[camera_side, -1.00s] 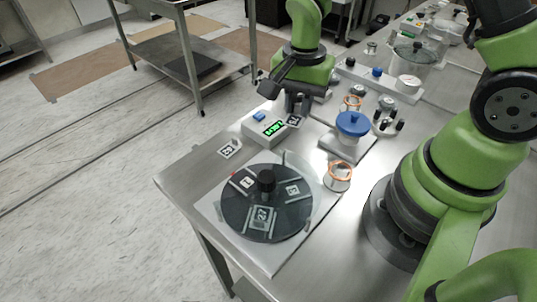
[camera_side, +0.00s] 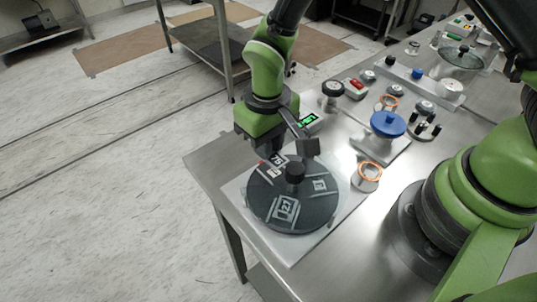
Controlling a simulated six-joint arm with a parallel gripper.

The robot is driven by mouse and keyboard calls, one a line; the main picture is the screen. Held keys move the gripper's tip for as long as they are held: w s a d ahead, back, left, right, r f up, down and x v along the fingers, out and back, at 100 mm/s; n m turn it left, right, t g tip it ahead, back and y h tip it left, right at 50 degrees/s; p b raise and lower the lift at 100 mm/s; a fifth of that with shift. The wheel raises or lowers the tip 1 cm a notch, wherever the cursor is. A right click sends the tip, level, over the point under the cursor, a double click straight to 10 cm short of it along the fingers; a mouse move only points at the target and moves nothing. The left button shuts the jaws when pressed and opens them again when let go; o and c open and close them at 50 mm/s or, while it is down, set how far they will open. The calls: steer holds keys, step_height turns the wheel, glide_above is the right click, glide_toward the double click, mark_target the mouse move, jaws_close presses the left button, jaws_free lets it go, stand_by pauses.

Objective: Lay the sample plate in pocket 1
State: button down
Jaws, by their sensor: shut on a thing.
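My gripper (camera_side: 271,150) is over the far left part of a dark round carousel (camera_side: 263,205). It is shut on the sample plate (camera_side: 277,159), a small plate with a black-and-white marker, and holds it at or just above the far rim. I cannot tell whether the plate touches the disc. The fingertips are partly hidden by the gripper body. The carousel has marked pockets: one at the front (camera_side: 285,210), one at the right (camera_side: 319,185), and one partly covered at the left. I cannot read which is pocket 1.
A black knob (camera_side: 295,172) rises from the carousel's middle, close to my gripper. The table's left edge is close.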

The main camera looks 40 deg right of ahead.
steer(key=shift+f, duration=1.75)
steer(key=shift+f, duration=0.2)
steer(key=c, duration=1.2)
jaws_free()
steer(key=shift+f, duration=0.15)
steer(key=shift+o, duration=0.7)
step_height(320, 180, up, 12)
steer(key=shift+f, duration=0.1)
steer(key=shift+d+r, duration=0.15)
steer(key=shift+r, duration=0.7)
step_height(320, 180, up, 8)
steer(key=m+t+y, duration=0.1)
steer(key=t, duration=0.1)
glide_above(268, 166)
steer(key=s+d, duration=0.2)
steer(key=d, duration=0.2)
steer(key=s+d+r+m+t, duration=0.1)
steer(key=s+d+r+m, duration=0.15)
steer(key=s+r, duration=0.2)
steer(key=s+d+r+t+y, duration=0.1)
steer(key=s+d+r+t, duration=0.2)
steer(key=s, duration=0.5)
steer(key=shift+s+d+r+m+t, duration=0.3)
steer(key=shift+d+m+t, duration=0.15)
steer(key=shift+d+t, duration=0.2)
